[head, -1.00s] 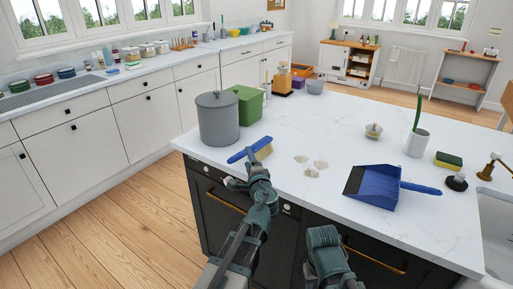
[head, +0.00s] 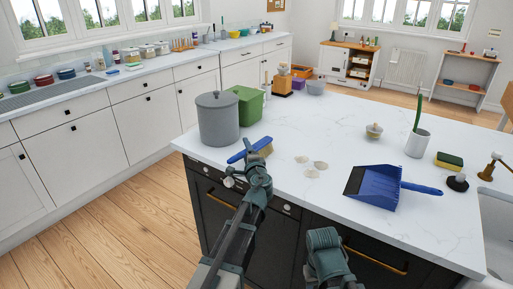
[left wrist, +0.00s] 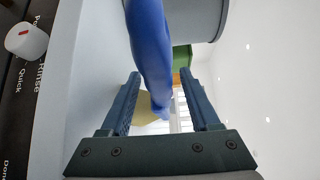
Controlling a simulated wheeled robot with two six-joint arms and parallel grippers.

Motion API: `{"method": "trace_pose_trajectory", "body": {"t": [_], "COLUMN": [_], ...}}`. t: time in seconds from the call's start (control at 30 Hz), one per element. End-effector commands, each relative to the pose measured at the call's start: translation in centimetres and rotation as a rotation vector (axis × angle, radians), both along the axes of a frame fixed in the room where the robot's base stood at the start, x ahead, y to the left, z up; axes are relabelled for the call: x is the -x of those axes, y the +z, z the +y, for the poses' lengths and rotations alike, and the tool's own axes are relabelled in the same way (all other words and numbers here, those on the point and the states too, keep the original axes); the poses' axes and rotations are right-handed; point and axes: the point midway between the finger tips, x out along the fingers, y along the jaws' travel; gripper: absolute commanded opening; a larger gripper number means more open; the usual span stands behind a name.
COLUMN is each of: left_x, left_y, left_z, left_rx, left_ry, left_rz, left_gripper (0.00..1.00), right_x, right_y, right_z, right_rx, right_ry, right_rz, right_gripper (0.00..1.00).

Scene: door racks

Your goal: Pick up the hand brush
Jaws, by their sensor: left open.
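The hand brush (head: 249,150) has a blue handle and pale bristles. It lies on the white island worktop near its left front edge, in front of the grey pot. In the left wrist view the blue brush (left wrist: 149,45) passes between the two fingers of my left gripper (left wrist: 164,95), with pale bristles low behind it. The left gripper is open around the brush, with gaps showing beside it. In the head view my left arm hides part of the brush. My right arm shows at the bottom centre, but its fingertips cannot be made out.
A grey lidded pot (head: 217,119) and a green box (head: 246,104) stand close behind the brush. A blue dustpan (head: 376,187) lies to the right. Several small pale crumbs (head: 311,167) lie between. A white cup (head: 416,143) and a sponge (head: 449,161) stand farther right.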

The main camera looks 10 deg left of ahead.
Motion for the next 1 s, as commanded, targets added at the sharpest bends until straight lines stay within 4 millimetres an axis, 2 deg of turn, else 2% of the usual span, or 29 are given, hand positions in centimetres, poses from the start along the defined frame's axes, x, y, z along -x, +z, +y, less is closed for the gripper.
{"method": "trace_pose_trajectory", "body": {"t": [0.07, 0.1, 0.43, 1.0], "left_x": [0.07, 0.08, 0.08, 0.07], "left_y": [0.0, 0.0, 0.01, 0.14], "left_z": [-0.04, -0.04, -0.06, -0.07], "left_rx": [0.0, 0.0, 0.0, 0.0], "left_ry": [0.0, 0.0, -0.001, -0.001], "left_rz": [0.0, 0.0, 0.0, 0.0], "left_gripper": [0.62, 0.59, 0.0, 0.0], "right_x": [0.0, 0.0, 0.0, 0.0], "right_y": [0.01, 0.01, 0.01, 0.14], "right_z": [0.0, 0.0, 0.0, 0.0], "right_rx": [0.0, 0.0, 0.0, 0.0], "right_ry": [0.0, 0.0, 0.0, 0.0], "right_rz": [0.0, 0.0, 0.0, 0.0], "right_gripper": [0.5, 0.5, 0.5, 0.5]}}
